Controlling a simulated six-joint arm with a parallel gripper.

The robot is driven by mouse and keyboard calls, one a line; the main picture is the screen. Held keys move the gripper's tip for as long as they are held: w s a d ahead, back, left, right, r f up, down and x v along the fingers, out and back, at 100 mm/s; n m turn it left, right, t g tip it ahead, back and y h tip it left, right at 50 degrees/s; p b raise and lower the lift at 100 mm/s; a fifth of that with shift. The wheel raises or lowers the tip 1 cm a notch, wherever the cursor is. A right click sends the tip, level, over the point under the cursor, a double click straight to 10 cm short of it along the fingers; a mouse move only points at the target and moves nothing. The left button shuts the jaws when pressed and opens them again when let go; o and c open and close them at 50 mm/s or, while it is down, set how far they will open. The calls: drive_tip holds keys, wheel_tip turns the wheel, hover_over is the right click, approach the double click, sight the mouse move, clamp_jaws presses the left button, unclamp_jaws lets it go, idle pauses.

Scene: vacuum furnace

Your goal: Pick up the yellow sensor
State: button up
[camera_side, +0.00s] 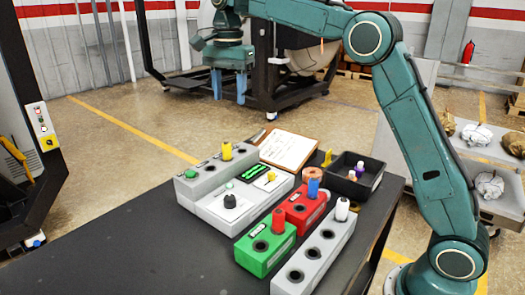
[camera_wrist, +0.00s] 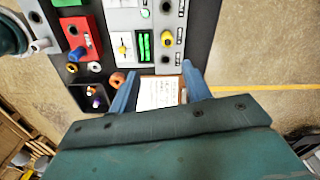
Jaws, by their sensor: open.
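The grey block (camera_side: 190,187) stands beside a grey panel with a green display (camera_side: 252,172). A clipboard (camera_side: 288,150), black bin (camera_side: 372,182), red block (camera_side: 300,217), green block (camera_side: 262,262) and white-capped grey block (camera_side: 318,258) share the dark table. The table's left front (camera_side: 130,245) is clear.

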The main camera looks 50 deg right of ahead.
sight(226, 143)
drive_tip(key=shift+w+f+m, duration=0.6)
drive_tip(key=shift+w+f, duration=0.05)
drive_tip(key=shift+w, duration=0.2)
drive_tip(key=shift+f, duration=0.2)
drive_tip(key=shift+f, duration=4.1)
drive_tip(key=shift+f, duration=0.15)
drive_tip(key=shift+w+f, duration=0.15)
drive_tip(key=shift+f, duration=2.3)
drive_tip(key=shift+c, duration=0.5)
clamp_jaws()
